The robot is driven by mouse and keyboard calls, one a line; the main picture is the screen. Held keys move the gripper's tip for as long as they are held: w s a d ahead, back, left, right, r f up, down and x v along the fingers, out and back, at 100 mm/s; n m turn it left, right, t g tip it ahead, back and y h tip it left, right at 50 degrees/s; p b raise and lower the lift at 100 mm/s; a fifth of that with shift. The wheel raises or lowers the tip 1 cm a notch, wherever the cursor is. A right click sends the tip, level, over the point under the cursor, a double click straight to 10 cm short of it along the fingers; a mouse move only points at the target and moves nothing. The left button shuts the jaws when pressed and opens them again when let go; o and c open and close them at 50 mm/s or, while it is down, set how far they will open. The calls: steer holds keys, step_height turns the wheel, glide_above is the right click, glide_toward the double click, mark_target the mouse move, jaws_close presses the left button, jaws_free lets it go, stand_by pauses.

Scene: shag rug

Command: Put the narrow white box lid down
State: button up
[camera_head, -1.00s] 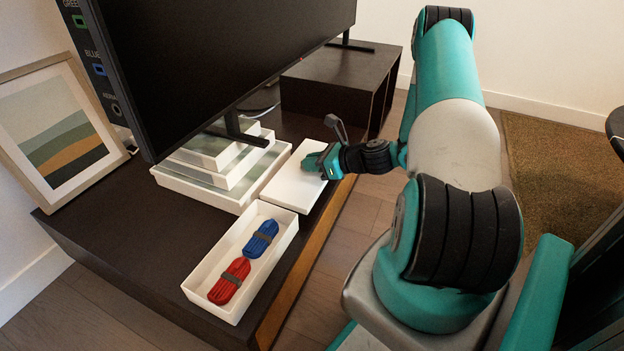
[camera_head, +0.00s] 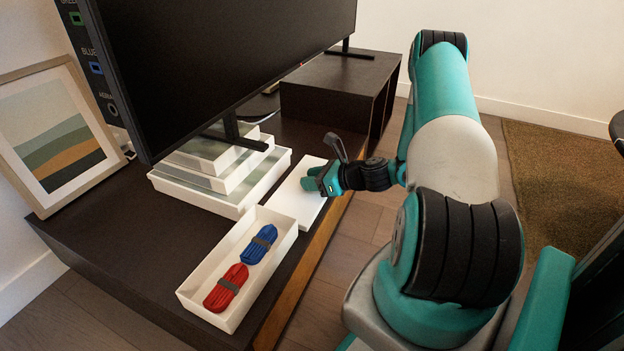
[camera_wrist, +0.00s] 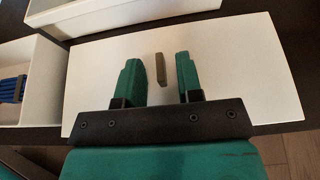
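The narrow white box lid (camera_head: 293,207) lies flat on the dark low cabinet, just beyond the open white box and close to the cabinet's front edge. It fills much of the wrist view (camera_wrist: 230,75), with a small brown handle (camera_wrist: 161,70) standing up from it. My gripper (camera_wrist: 157,62) is over the lid, its two green fingers spread either side of the handle with a gap on both sides. In the head view my gripper (camera_head: 312,182) hides part of the lid. The open white box (camera_head: 203,276) holds a blue and a red cord bundle.
Stacked white boxes (camera_head: 228,207) stand left of the lid, under a large dark screen (camera_head: 230,70). A framed picture (camera_head: 52,135) leans at the left. A dark cube shelf (camera_head: 335,95) stands behind. The cabinet's front edge drops to a wooden floor (camera_head: 345,240).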

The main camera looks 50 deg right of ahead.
steer(key=shift+s+d+r, duration=0.1)
steer(key=shift+s+r, duration=0.05)
steer(key=shift+r, duration=0.15)
steer(key=p+v, duration=0.7)
steer(key=v, duration=0.4)
steer(key=w+a+r+n+g+y, duration=0.25)
steer(key=a+r+n+g, duration=0.25)
steer(key=a+r+n, duration=0.45)
steer(key=w+a+r+n+g+y, duration=0.2)
steer(key=w+a+r+n+g, duration=0.3)
steer(key=a+n, duration=0.65)
steer(key=s+a+r+n+g+h, duration=0.1)
steer(key=s+a+r+n+h, duration=0.1)
steer(key=s+a+r+n, duration=0.4)
steer(key=s+a+r+n+g+h, duration=0.1)
steer(key=s+a+r+n+h, duration=0.1)
steer(key=s+a+r+n, duration=0.5)
steer(key=s+a+n, duration=0.3)
steer(key=s+n, duration=0.2)
steer(key=s, duration=0.1)
steer(key=shift+a+g+h, duration=0.2)
steer(key=shift+g+h, duration=0.1)
steer(key=shift+h, duration=0.05)
steer(key=shift+w+r, duration=0.1)
steer(key=shift+w, duration=0.05)
